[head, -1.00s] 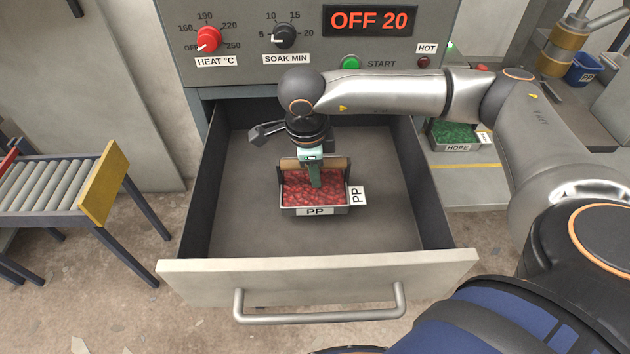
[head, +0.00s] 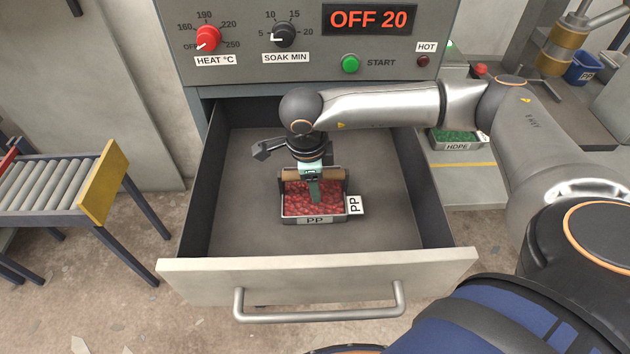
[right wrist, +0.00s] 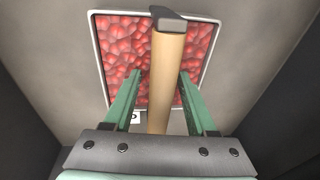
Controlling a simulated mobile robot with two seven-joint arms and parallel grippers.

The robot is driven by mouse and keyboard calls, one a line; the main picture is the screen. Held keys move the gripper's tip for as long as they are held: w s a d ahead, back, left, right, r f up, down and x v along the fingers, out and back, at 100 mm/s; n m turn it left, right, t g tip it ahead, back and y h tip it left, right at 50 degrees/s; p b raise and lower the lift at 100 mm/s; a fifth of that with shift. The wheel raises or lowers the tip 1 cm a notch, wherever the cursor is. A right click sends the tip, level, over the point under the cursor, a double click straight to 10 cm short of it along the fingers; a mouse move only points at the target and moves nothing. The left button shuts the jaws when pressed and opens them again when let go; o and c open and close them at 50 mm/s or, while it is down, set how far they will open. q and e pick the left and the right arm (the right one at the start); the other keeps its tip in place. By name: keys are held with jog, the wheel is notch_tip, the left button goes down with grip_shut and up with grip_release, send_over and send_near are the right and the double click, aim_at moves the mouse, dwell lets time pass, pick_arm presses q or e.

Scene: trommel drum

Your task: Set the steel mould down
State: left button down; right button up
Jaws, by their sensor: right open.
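The steel mould (head: 315,219) is full of red granules and labelled PP. It rests upright on the floor of the open drawer (head: 250,180), and a PP tag sticks out at its right. A wooden handle bar (head: 330,174) spans the mould's top. In the right wrist view the handle (right wrist: 165,75) runs between the two green fingers, over the mould's red fill (right wrist: 120,45). My right gripper (head: 314,190) is over the mould; in the wrist view its fingers (right wrist: 160,85) stand apart with gaps on both sides of the handle. My left gripper is not in view.
The drawer's front panel with its bar handle (head: 318,314) is toward me. The control panel (head: 310,45) stands above the drawer, its display reading OFF 20. A roller stand (head: 55,185) is at left. A green-filled HDPE mould (head: 458,137) sits at right.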

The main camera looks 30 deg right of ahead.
notch_tip(320, 180, up, 12)
jog(key=a, duration=0.2)
jog(key=shift+s+b, duration=0.4)
jog(key=shift+b, duration=0.05)
jog(key=shift+d, duration=0.15)
